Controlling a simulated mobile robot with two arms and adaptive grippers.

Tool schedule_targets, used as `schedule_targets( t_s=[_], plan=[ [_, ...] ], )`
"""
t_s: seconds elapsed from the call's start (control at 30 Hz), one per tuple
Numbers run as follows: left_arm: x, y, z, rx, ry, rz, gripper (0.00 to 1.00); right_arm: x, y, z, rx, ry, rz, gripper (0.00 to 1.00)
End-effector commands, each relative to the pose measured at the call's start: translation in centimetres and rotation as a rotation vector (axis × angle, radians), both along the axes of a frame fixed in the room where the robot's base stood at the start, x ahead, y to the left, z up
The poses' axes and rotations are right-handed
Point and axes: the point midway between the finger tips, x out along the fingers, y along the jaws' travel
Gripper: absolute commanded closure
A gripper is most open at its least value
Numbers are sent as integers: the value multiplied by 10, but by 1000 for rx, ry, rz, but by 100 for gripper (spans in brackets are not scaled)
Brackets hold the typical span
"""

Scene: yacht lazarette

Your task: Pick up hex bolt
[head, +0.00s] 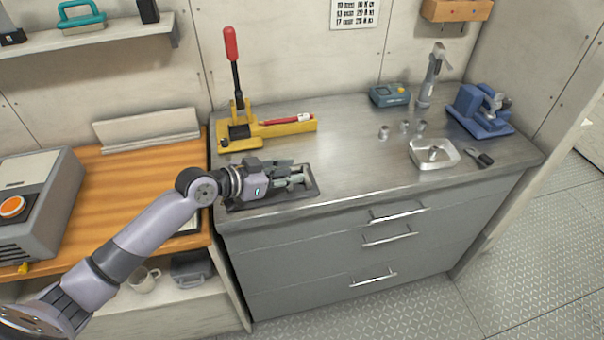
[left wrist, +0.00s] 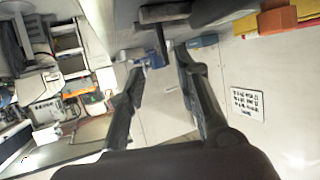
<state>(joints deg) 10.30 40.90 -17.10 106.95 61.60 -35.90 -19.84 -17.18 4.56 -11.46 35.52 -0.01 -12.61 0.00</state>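My left gripper (head: 297,179) is low over a dark tray (head: 236,206) at the front left of the metal counter. In the left wrist view its two fingers (left wrist: 158,62) are apart. A dark T-shaped piece, which looks like the hex bolt (left wrist: 160,42), shows there with its wide end at the top of the picture. Its thin shank lies between the fingertips, with gaps on both sides, so it seems not gripped. In the head view the gripper largely hides the bolt. My right gripper is not in view.
A yellow lever press (head: 285,128) with a red handle stands behind the gripper. Small metal pieces (head: 404,127), a metal dish (head: 420,160), a blue vise (head: 480,112) and a teal device (head: 389,95) are farther right. The counter's middle is clear.

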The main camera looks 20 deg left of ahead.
Motion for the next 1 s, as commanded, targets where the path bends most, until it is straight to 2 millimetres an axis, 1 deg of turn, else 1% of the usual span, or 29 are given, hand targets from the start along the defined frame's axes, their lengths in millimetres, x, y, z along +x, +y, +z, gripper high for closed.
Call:
schedule_targets(
  t_s=[0.17, 0.3, 0.43, 0.67, 1.0],
  plan=[
    [21, -8, -2, -5, 0, 2, 70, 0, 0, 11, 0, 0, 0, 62],
    [36, -17, -10, -5, 0, 2, 70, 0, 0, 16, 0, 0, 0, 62],
    [43, -22, -15, -1, 0, 0, 70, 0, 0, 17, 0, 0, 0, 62],
    [43, -22, -17, 0, -1, 1, 70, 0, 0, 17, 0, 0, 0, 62],
    [43, -22, -17, -1, 0, 1, 93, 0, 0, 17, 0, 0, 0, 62]
  ],
)
